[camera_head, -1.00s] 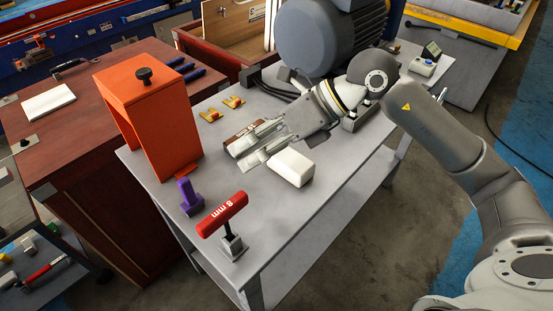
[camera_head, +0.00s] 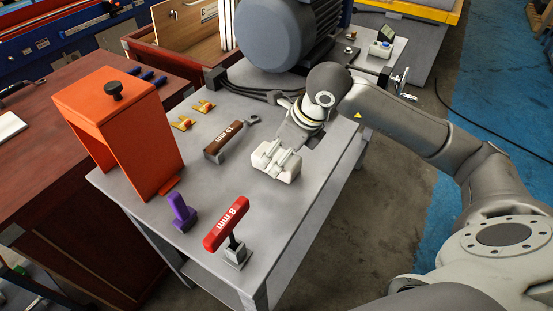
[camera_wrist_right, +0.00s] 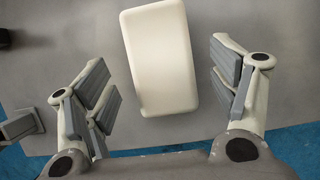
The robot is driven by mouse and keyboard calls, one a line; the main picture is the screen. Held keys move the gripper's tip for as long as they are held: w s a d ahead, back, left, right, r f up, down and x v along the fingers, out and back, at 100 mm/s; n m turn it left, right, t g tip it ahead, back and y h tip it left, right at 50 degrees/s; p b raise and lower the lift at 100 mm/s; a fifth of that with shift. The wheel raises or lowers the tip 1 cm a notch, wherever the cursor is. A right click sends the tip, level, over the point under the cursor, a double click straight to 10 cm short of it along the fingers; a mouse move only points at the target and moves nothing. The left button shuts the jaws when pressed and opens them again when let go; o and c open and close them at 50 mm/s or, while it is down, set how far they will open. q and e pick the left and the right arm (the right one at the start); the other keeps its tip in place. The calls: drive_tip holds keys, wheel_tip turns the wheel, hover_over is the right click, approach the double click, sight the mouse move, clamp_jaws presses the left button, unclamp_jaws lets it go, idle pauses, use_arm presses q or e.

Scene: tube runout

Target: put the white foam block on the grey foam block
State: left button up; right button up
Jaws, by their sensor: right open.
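The white foam block (camera_head: 275,173) lies on the grey table top (camera_head: 225,185), partly covered by my right gripper in the head view. My right gripper (camera_head: 277,159) is open over the block. In the right wrist view the white block (camera_wrist_right: 160,55) lies between the spread fingers, slightly tilted, with a gap on each side. I cannot make out the grey foam block for certain. My left gripper is not in view.
A brown 19 mm handle (camera_head: 223,141) lies left of the gripper. A red 8 mm T-handle (camera_head: 227,222), a purple piece (camera_head: 182,212) and an orange housing (camera_head: 120,125) stand nearer the left and front. A large motor (camera_head: 285,35) stands behind.

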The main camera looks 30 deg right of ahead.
sight(279, 156)
drive_tip(key=x, duration=0.3)
drive_tip(key=shift+w+f, duration=0.15)
drive_tip(key=shift+f, duration=0.05)
drive_tip(key=shift+f, duration=0.25)
idle(0.5)
drive_tip(key=c, duration=1)
